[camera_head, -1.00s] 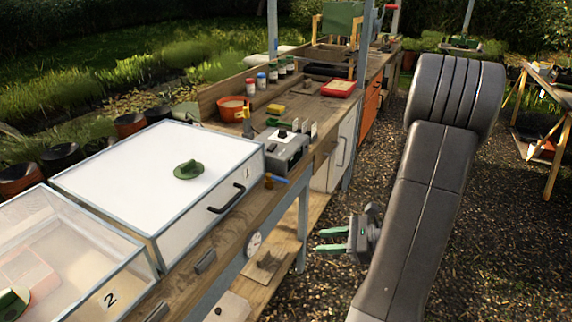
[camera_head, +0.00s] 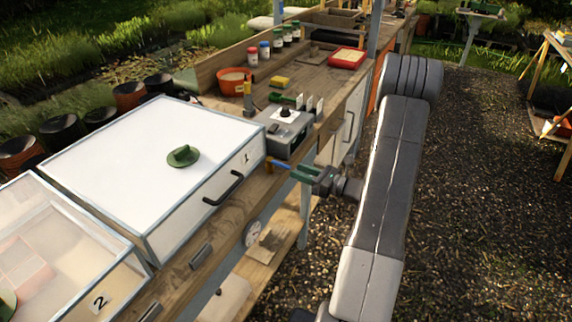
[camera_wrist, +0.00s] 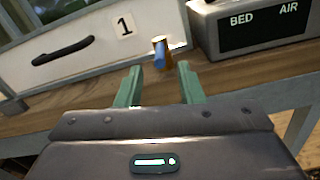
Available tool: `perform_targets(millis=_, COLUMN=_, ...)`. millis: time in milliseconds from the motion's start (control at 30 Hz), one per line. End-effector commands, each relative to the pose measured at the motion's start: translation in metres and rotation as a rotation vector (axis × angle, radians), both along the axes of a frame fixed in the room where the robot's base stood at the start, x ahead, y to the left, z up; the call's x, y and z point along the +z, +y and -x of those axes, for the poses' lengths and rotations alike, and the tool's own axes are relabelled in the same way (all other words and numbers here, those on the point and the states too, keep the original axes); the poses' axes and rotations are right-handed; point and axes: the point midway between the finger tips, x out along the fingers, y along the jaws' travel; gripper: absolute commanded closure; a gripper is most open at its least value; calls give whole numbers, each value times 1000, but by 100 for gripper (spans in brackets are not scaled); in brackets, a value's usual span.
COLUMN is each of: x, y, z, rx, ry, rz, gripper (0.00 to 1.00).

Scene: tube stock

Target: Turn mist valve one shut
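The mist valve (camera_wrist: 161,52) is a small brass body with a blue lever, on the bench edge beside the box marked 1. In the wrist view the blue lever points toward me, ahead of and between my two green fingers. In the head view the blue lever (camera_head: 280,164) shows just beyond the fingertips. My gripper (camera_wrist: 158,78) is open, with a clear gap between its fingers and nothing held. It also shows in the head view (camera_head: 296,172) at the bench's front edge. Whether a finger touches the lever cannot be told.
The white box marked 1 (camera_head: 110,150), with a black handle (camera_head: 224,188), stands left of the valve. A grey control box (camera_head: 288,132) labelled BED and AIR stands right of it. A dial gauge (camera_head: 252,234) hangs below.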

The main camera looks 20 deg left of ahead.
Motion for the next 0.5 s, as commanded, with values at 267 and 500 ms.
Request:
perform_targets(millis=267, x=1, y=46, z=-3, rx=1, ry=0, rz=1, gripper=66)
perform_targets(millis=500, x=0, y=57, z=-4, rx=0, ry=0, rz=0, gripper=66)
